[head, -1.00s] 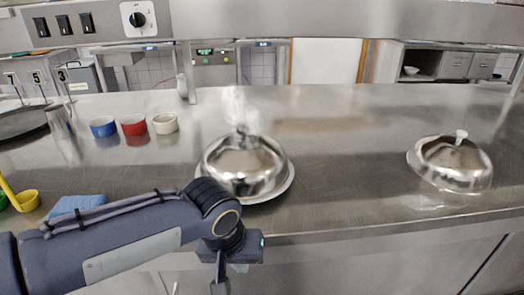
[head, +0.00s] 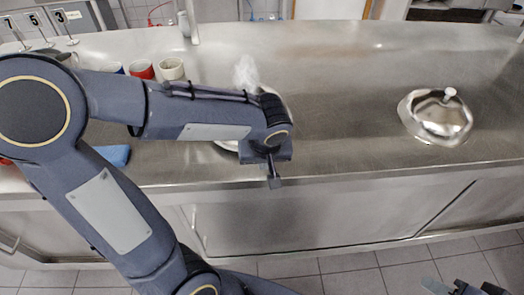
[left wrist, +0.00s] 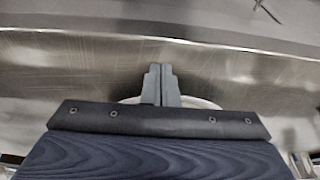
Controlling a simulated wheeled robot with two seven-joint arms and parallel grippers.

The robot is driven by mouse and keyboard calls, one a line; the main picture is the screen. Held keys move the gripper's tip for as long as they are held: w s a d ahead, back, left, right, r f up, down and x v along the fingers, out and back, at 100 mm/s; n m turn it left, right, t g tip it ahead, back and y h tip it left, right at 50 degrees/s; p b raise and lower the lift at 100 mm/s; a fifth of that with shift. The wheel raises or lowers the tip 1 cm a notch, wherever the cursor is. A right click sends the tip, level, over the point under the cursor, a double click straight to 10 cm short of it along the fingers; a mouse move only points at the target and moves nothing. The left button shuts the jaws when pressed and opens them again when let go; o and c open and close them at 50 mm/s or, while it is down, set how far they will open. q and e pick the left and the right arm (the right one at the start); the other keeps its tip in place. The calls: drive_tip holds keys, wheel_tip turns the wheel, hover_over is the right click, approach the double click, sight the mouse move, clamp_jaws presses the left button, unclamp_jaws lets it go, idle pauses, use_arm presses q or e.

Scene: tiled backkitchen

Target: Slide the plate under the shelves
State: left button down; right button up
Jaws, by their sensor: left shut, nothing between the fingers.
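The white plate (head: 227,145) on the steel counter is mostly hidden behind my left arm in the head view; only part of its rim shows. Its rim also shows behind the fingers in the left wrist view (left wrist: 203,103). The dome cover on it is almost wholly hidden, with a pale wisp of steam above. My left gripper (head: 273,182) is shut and empty, pointing down at the counter's front edge, on the near side of the plate. My right gripper (head: 465,288) is partly in view at the bottom right, cut off by the frame. The shelves cannot be made out now.
A second silver dome (head: 437,117) stands on the counter at the right. A red cup (head: 142,69) and a white cup (head: 171,68) stand at the back left. A blue cloth (head: 114,155) lies near the front left. The counter between the domes is clear.

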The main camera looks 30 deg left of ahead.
use_arm(q)
drive_tip(key=shift+x, duration=1.1)
drive_tip(key=shift+w+a+r+p, duration=0.1)
drive_tip(key=shift+w+a+p, duration=0.25)
drive_tip(key=shift+w+a, duration=0.35)
drive_tip(key=shift+w+a+r+p, duration=0.1)
drive_tip(key=shift+w+a+p, duration=0.3)
drive_tip(key=shift+w, duration=0.55)
use_arm(e)
drive_tip(key=shift+r, duration=0.7)
use_arm(q)
drive_tip(key=shift+w, duration=0.1)
